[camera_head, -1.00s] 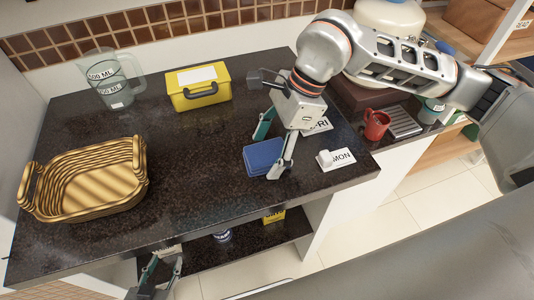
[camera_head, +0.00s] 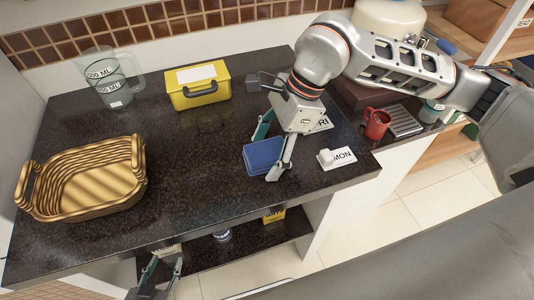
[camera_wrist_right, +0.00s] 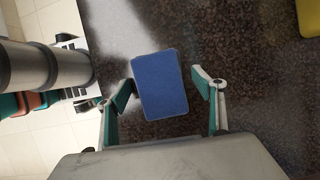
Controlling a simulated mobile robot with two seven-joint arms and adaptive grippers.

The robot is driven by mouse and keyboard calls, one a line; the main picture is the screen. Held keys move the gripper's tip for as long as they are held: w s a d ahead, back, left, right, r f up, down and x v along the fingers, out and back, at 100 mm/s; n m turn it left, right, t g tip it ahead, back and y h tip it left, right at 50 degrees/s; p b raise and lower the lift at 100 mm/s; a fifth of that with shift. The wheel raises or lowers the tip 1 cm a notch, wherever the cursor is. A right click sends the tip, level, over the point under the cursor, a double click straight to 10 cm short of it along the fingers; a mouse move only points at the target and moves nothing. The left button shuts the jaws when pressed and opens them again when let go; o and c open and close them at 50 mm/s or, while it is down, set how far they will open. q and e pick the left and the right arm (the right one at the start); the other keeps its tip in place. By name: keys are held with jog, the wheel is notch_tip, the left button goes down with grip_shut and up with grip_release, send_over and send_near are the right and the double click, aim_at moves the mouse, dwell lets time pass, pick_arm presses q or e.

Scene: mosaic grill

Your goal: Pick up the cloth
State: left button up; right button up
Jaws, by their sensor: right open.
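The cloth (camera_head: 262,155) is a folded blue rectangle lying flat on the dark speckled counter. In the right wrist view the cloth (camera_wrist_right: 160,85) lies between the fingers of my right gripper (camera_wrist_right: 165,92), close to the left finger. My right gripper (camera_head: 268,150) is open with its fingers spread to either side of the cloth, and nothing is held. In the head view its near finger is just right of the cloth. My left gripper (camera_head: 160,280) is at the bottom edge, in front of the counter and largely cut off; its two fingers are apart.
A wicker basket (camera_head: 40,207) stands at the left of the counter (camera_head: 200,170). A measuring jug (camera_head: 122,90) and yellow box (camera_head: 199,97) are at the back. White label cards, one (camera_head: 342,155) with a small white object, lie right of the cloth. A red mug (camera_head: 376,130) is further right.

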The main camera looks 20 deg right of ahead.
aim_at(268, 150)
jog(key=c, duration=1.1)
jog(key=shift+r+p, duration=0.35)
jog(key=shift+r, duration=0.15)
notch_tip(268, 150, up, 20)
jog(key=shift+f, duration=0.2)
jog(key=shift+o, duration=0.7)
jog(key=shift+f, duration=0.15)
jog(key=shift+c, duration=0.5)
